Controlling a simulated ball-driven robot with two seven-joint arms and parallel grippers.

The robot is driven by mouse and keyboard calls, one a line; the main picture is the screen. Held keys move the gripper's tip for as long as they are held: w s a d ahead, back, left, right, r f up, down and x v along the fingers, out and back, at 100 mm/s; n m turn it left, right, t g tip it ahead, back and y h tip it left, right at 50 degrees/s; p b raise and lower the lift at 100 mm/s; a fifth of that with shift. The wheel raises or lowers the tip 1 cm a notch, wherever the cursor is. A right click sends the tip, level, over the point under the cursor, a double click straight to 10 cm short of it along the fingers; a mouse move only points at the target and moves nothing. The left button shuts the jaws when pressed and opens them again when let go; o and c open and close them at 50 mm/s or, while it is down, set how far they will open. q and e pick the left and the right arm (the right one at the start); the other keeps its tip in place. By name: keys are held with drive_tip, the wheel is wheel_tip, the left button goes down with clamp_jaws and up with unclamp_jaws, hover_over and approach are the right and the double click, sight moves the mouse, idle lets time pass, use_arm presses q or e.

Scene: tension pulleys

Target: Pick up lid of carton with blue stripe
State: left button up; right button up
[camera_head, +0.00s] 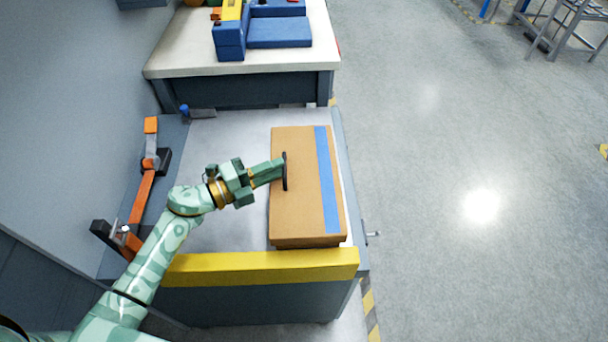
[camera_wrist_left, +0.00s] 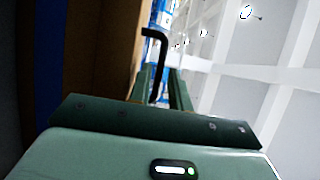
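The carton (camera_head: 299,215) is a long brown box with a blue stripe (camera_head: 327,180) along its right side, lying on the grey work surface. Its closed top carries a black handle (camera_head: 285,171) left of the stripe. My left gripper (camera_head: 279,171) reaches in from the left, with its fingertips at the handle. In the left wrist view, the black handle (camera_wrist_left: 163,50) passes between my two left fingers (camera_wrist_left: 160,83), which look apart with a gap beside it. Brown carton surface (camera_wrist_left: 103,50) fills part of the left of that view. My right gripper is not in view.
A yellow bar (camera_head: 262,267) runs along the near edge of the work surface. An orange and grey jointed fixture (camera_head: 146,185) stands on the left. A white table (camera_head: 180,50) with a blue block (camera_head: 280,33) is at the back. Open floor (camera_head: 430,130) lies to the right.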

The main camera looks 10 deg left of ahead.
sight(304, 173)
use_arm(q)
drive_tip(key=x, duration=0.3)
drive_tip(key=shift+w, duration=0.15)
clamp_jaws()
drive_tip(key=shift+r, duration=0.1)
